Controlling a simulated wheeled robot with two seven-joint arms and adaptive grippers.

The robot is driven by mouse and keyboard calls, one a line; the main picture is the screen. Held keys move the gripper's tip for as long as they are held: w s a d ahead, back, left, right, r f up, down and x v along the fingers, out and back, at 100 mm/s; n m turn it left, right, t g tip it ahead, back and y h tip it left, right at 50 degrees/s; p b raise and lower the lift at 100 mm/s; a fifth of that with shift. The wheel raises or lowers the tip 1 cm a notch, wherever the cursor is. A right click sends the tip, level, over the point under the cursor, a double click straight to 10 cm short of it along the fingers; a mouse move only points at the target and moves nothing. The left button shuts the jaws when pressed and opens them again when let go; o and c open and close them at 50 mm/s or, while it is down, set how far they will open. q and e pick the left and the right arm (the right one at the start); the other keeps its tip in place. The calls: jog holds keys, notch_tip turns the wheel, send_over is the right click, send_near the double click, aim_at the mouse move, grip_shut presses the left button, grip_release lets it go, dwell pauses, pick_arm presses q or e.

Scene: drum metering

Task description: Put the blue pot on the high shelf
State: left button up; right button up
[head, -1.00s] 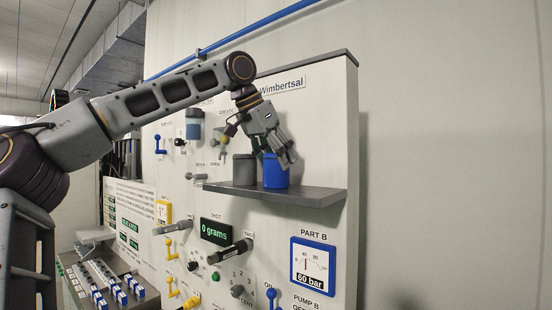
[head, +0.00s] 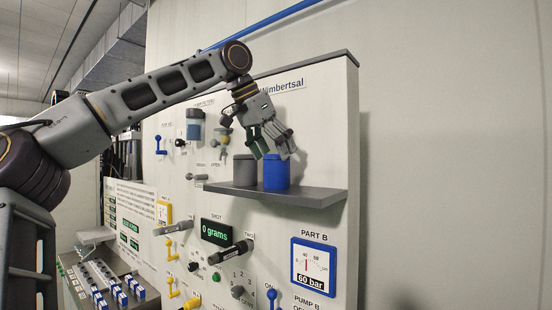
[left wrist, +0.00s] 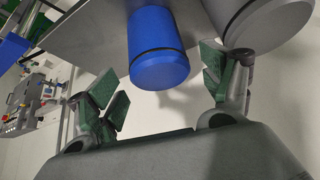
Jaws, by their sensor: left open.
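The blue pot (head: 276,172) stands upright on the grey shelf (head: 300,194) that juts from the panel. A grey pot (head: 245,170) stands close on its left. My left gripper (head: 272,155) is open just above the two pots, its fingers pointing down. In the left wrist view the blue pot (left wrist: 158,50) shows between and beyond the spread green-padded fingers, clear of both, with the grey pot (left wrist: 262,25) near the right-hand finger. My right gripper is not in view.
Behind the pots rises the white panel with valves, a "0 grams" display (head: 214,233) and a pressure gauge (head: 313,266). A switch console (head: 100,280) stands at lower left. The shelf is bare to the right of the blue pot.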

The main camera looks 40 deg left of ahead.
pick_arm(q)
jog(key=v, duration=0.9)
jog(key=shift+s+r, duration=0.2)
jog(key=shift+r, duration=0.1)
jog(key=shift+a, duration=0.1)
dwell(0.4)
